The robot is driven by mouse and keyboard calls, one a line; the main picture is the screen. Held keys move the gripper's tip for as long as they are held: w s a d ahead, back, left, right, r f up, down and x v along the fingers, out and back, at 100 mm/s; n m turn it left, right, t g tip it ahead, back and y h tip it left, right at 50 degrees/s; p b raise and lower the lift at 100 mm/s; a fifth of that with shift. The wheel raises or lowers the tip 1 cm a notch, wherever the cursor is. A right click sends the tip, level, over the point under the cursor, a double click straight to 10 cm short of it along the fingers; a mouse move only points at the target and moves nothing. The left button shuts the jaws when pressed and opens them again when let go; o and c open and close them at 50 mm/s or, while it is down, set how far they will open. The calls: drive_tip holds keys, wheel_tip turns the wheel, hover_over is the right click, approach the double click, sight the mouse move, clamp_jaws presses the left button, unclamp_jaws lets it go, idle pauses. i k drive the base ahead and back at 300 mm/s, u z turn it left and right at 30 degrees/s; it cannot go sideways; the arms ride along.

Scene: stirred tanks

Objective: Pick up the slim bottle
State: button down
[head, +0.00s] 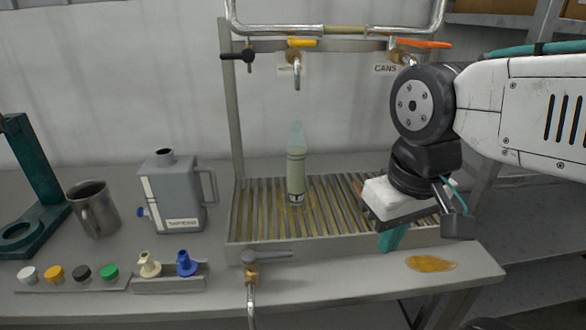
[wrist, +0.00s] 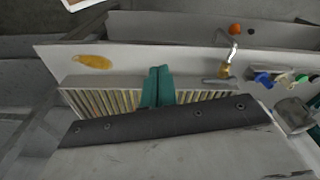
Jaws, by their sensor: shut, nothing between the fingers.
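The slim bottle (head: 296,172), clear pale green with a narrow neck, stands upright on the slatted drip grate (head: 240,225) in the head view. It stands below the yellow-handled tap. My gripper (head: 391,240) is at the right end of the grate, well to the right of the bottle and apart from it. Its teal fingers point down and are shut together with nothing between them. The fingers also show in the wrist view (wrist: 158,86), over the grate (wrist: 80,83). I cannot make out the bottle in the wrist view.
A grey jug (head: 175,195) and a metal mug (head: 94,208) stand left of the grate. Small coloured caps (head: 82,272) and a blue funnel-like piece (head: 186,264) line the front. A front tap (head: 252,272) juts out. An amber puddle (head: 432,263) lies front right. Taps (head: 297,58) hang above.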

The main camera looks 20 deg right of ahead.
sight(295, 148)
drive_tip(key=z, duration=2.9)
drive_tip(key=k, duration=0.65)
drive_tip(key=u, duration=1.35)
